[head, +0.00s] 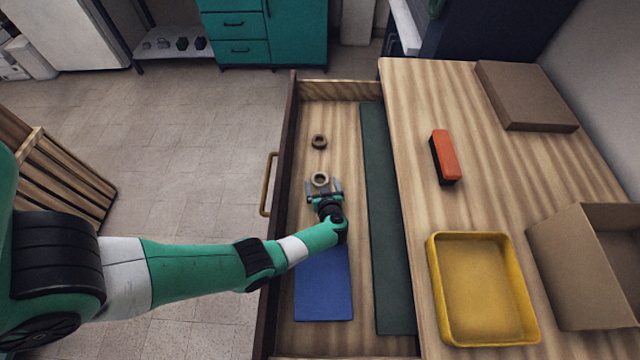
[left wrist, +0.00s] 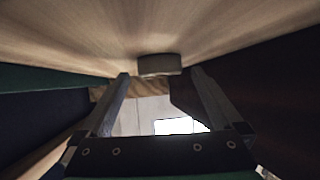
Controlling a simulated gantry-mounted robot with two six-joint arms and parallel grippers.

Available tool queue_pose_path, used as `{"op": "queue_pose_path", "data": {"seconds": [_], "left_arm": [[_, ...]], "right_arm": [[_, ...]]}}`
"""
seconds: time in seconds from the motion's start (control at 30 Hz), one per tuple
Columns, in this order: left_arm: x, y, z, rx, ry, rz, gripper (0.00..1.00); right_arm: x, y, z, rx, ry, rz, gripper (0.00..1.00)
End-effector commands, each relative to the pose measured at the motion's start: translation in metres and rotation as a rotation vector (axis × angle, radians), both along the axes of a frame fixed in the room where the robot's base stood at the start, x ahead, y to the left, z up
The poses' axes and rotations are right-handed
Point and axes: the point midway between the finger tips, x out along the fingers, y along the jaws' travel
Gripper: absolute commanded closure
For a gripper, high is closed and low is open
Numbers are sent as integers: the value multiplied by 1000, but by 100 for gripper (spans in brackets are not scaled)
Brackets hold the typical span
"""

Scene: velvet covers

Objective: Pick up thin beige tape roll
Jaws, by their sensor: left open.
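A small beige tape roll (head: 320,179) lies flat in the open drawer, with its centre hole facing up. A darker brown tape roll (head: 319,142) lies farther back in the drawer. My left gripper (head: 323,187) is open, low in the drawer, right at the near side of the beige roll. In the left wrist view the roll (left wrist: 160,64) shows edge-on, between and slightly beyond the fingertips (left wrist: 160,74), with gaps on both sides. It is not gripped. My right gripper is not in view.
The drawer (head: 345,90) also holds a blue sheet (head: 323,290) under my arm and a long dark green strip (head: 385,230). On the tabletop at right are a red and black brush-like block (head: 446,156), a yellow tray (head: 436,270) and cardboard boxes (head: 525,95).

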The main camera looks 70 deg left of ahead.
Motion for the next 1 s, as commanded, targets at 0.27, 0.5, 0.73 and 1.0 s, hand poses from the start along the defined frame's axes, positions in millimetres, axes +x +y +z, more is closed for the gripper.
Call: {"op": "queue_pose_path", "data": {"seconds": [0.27,0.5,0.73,1.0], "left_arm": [[5,19,-11,0,-1,0,0],[5,18,-10,0,0,0,25],[5,18,-10,0,0,0,67],[5,18,-10,0,-1,0,80]], "right_arm": [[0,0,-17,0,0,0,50],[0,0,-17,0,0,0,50],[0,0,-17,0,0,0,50],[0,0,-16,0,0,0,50]]}}
